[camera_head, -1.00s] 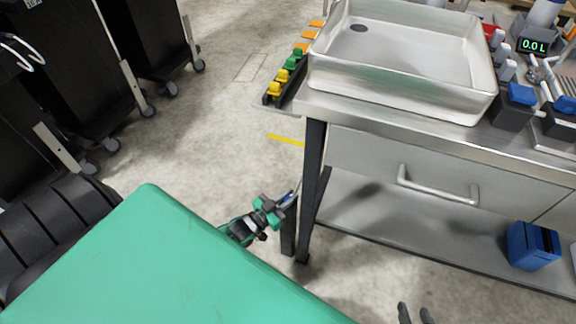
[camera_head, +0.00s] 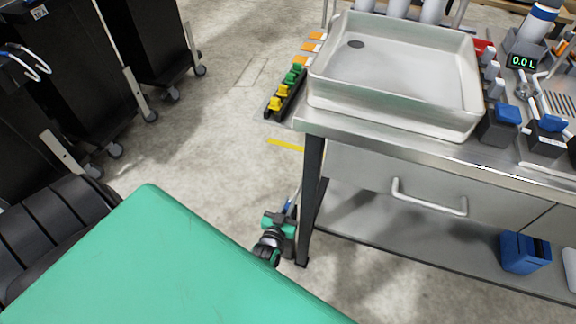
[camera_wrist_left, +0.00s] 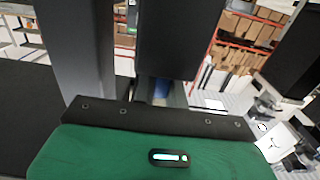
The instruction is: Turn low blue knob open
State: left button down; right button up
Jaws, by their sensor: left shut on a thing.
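The low blue knob (camera_head: 289,206) shows only as a small blue patch beside the front left leg of the steel table, low down. My left gripper (camera_head: 284,219), green and black, is at it and shut on it. In the left wrist view a bit of the blue knob (camera_wrist_left: 160,91) shows between dark parts just beyond my green gripper body. Most of the knob is hidden, so its turn angle cannot be told. My right gripper is out of view.
The table leg (camera_head: 312,190) stands close on the right of my left gripper. A steel basin (camera_head: 400,110) and several blue-topped dispensers, such as one dark block (camera_head: 500,126), are on the table. A blue box (camera_head: 524,252) sits on the lower shelf.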

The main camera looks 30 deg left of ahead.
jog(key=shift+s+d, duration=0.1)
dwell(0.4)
pick_arm(q)
jog(key=c, duration=1.4)
grip_release()
jog(key=shift+c, duration=0.2)
jog(key=shift+s, duration=0.1)
